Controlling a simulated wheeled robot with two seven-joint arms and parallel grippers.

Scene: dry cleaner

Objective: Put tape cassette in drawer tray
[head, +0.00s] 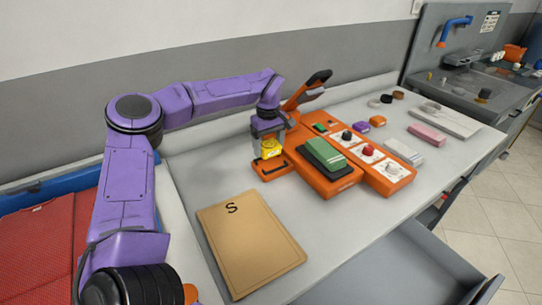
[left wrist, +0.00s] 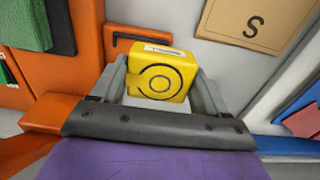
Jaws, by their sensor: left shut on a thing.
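The yellow tape cassette (head: 270,148) has a white label and a dark ring mark on its face. My left gripper (head: 268,150) is shut on it, at the left end of the orange machine. In the left wrist view the cassette (left wrist: 162,72) sits between the two grey fingers (left wrist: 160,85). I cannot tell whether the cassette touches the orange frame (head: 272,172) beneath it. A grey drawer tray (head: 400,268) stands open under the table's front edge at the lower right, and the visible part looks empty. My right gripper is not in view.
The orange machine (head: 330,150) has an upright lever (head: 305,90), a green block (head: 325,153) and knobs. A tan folder marked S (head: 250,240) lies on the table in front. Small boxes and rolls lie to the right. A red-lined blue bin (head: 35,235) stands at left.

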